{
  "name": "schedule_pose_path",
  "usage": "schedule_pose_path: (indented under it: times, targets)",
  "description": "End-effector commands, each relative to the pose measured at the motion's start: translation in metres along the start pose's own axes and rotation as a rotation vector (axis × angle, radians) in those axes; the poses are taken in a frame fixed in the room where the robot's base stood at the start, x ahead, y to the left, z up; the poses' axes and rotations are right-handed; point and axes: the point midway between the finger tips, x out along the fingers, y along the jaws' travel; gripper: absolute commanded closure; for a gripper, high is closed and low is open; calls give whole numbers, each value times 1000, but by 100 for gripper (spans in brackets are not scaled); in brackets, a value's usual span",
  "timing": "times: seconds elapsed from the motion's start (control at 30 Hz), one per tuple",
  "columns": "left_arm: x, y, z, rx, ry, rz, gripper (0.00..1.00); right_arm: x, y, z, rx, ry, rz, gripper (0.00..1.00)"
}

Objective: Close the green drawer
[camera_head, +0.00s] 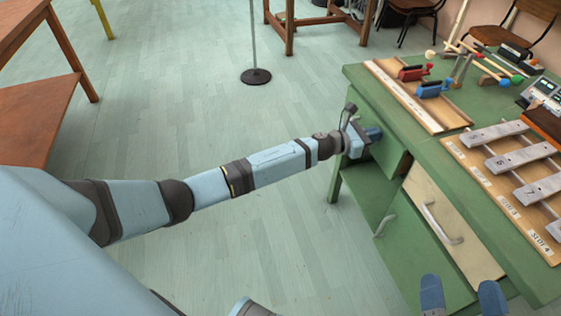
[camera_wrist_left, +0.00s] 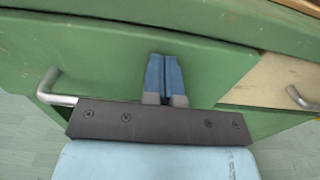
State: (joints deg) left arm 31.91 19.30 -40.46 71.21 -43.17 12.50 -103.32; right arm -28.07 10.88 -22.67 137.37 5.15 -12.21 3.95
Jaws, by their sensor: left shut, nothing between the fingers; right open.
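The green drawer (camera_head: 388,152) is at the far end of the green desk, under its top. In the left wrist view its front (camera_wrist_left: 110,62) fills the middle, with a metal handle (camera_wrist_left: 50,86) at its left. Its right edge appears to stand a little proud of the cream drawer beside it; the exact gap is unclear. My left gripper (camera_head: 373,134) is shut and empty, its blue fingertips (camera_wrist_left: 165,72) at the drawer front, apparently touching it. My right gripper (camera_head: 462,293) is open and empty at the bottom of the head view, beside the desk.
A cream drawer (camera_head: 450,220) with a metal handle is to the right. Metal bars (camera_head: 520,157) on a wooden frame and a board with red and blue clamps (camera_head: 410,92) lie on the desktop. A stand base (camera_head: 256,76) is on the floor. Floor left of the desk is clear.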

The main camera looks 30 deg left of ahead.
Motion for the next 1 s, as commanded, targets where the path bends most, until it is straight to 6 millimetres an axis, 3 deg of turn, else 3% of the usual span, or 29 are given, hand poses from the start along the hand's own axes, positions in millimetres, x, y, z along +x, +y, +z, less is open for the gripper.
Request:
schedule_pose_path:
  times: [0.1,0.3,1.0]
  targets:
    - [16,0,-2,-1,-1,0,100,1,-6,-9,10,63,-24,1]
    - [29,0,0,0,-1,0,100,1,-11,-18,20,109,-44,1]
    - [27,7,4,0,-6,2,100,2,-10,-15,22,98,-44,1]
